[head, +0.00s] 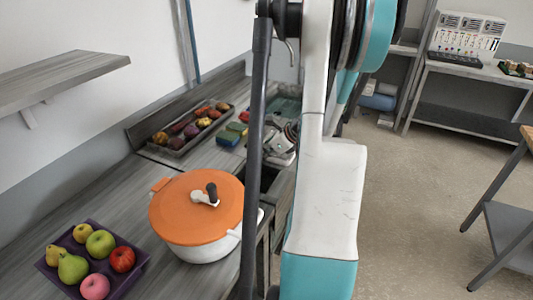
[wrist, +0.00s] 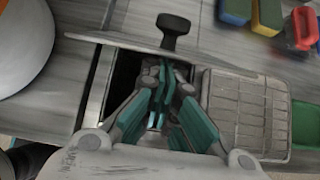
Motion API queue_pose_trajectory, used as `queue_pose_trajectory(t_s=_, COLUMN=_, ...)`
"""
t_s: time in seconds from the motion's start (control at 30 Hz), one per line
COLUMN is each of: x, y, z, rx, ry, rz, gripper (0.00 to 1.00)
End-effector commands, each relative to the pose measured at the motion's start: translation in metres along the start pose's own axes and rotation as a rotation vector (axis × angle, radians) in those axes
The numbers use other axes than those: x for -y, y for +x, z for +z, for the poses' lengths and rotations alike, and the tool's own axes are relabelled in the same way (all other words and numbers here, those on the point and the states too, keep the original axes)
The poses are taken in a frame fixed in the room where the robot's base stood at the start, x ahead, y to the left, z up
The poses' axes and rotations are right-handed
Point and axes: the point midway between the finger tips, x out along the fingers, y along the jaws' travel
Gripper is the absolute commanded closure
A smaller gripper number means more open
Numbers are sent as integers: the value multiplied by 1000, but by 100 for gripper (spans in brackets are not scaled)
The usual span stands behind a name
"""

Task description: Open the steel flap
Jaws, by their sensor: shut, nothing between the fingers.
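The steel flap (wrist: 110,40) shows in the wrist view as a thin pale plate, seen nearly edge-on, along the far side of a dark rectangular opening (wrist: 122,75). A black knob-like handle (wrist: 173,30) stands at its far side. I cannot tell exactly how far the flap is tilted. My gripper (wrist: 163,68) is shut and empty, its teal fingers over the opening, with the tips close to the flap's near side; contact is unclear.
A white pot (head: 205,250) with an orange lid (head: 180,210) stands left of the opening. A purple fruit tray (head: 48,262) and a long food tray (head: 172,148) are on the counter. A ribbed grey panel (wrist: 238,110) lies right of the opening. Coloured blocks (wrist: 267,14) sit beyond.

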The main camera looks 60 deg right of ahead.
Motion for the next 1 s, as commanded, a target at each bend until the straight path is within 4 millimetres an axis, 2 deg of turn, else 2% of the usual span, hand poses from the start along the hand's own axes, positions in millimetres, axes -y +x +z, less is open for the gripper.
queue_pose_trajectory(t_s=0.03, x=-1, y=-3, z=13, rx=-40, ry=-5, rz=4, gripper=100)
queue_pose_trajectory(t_s=0.1, x=-1, y=-2, z=21, rx=-98, ry=-5, rz=4, gripper=100)
queue_pose_trajectory(t_s=0.37, x=-1, y=6, z=45, rx=-279, ry=-4, rz=2, gripper=100)
queue_pose_trajectory(t_s=0.7, x=0, y=13, z=60, rx=-284, ry=0, rz=0, gripper=100)
queue_pose_trajectory(t_s=1.0, x=0, y=14, z=62, rx=-283, ry=0, rz=0, gripper=100)
